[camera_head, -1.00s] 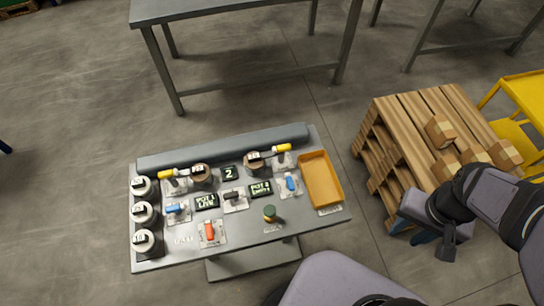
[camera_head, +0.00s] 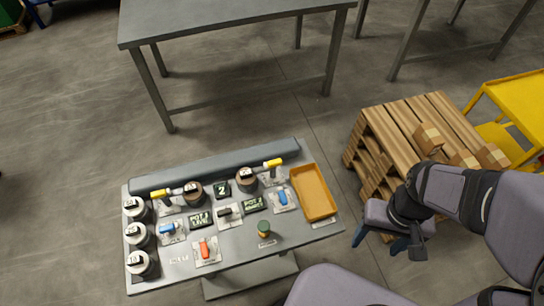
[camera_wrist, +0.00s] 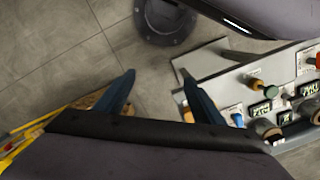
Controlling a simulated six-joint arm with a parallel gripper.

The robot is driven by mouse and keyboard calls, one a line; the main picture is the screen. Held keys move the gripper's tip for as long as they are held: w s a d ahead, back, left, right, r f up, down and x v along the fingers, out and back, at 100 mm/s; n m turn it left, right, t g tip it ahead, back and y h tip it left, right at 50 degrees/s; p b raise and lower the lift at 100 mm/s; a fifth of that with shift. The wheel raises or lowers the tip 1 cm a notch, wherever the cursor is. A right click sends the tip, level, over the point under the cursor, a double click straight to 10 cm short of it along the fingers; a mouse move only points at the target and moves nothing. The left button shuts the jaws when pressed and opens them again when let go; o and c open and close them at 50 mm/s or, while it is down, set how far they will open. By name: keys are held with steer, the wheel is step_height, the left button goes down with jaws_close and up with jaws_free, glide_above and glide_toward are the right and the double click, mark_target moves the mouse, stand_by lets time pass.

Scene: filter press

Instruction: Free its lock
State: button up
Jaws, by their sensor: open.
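A grey control panel (camera_head: 230,247) stands at lower left in the head view. It carries an orange-red handle (camera_head: 204,248), a blue handle (camera_head: 168,229) at left, another blue handle (camera_head: 282,197) at right and a dark handle (camera_head: 224,211) between. Two yellow-tipped levers, left (camera_head: 168,193) and right (camera_head: 273,163), lie beside brown-sided pots (camera_head: 194,192). Which part is the lock, I cannot tell. My gripper (camera_head: 380,241) is open and empty, right of the panel and apart from it. In the wrist view my gripper (camera_wrist: 156,76) has its fingers spread, with the panel to the right.
An orange tray (camera_head: 333,207) sits at the panel's right end. White-topped pots (camera_head: 136,234) line its left end. A green-topped knob (camera_head: 264,227) stands near the front. A wooden pallet stack (camera_head: 380,140) with boxes is behind my gripper. A grey table (camera_head: 230,20) stands behind.

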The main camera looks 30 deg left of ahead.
steer(key=s+a+f+n+g+h+p, duration=0.1)
steer(key=a+f+n, duration=0.15)
steer(key=a, duration=0.25)
step_height(320, 180, up, 6)
steer(key=n+t+y+p, duration=0.1)
steer(key=n+t+y, duration=0.1)
steer(key=n, duration=0.2)
glide_above(273, 162)
steer(key=shift+w+a+f, duration=0.2)
steer(key=shift+w+a, duration=0.05)
steer(key=shift+a, duration=0.05)
steer(key=shift+s+d+h, duration=0.25)
steer(key=shift+d+h, duration=0.05)
steer(key=shift+h, duration=0.1)
steer(key=shift+f, duration=0.35)
steer(key=shift+f+p, duration=1.3)
steer(key=shift+f, duration=2.1)
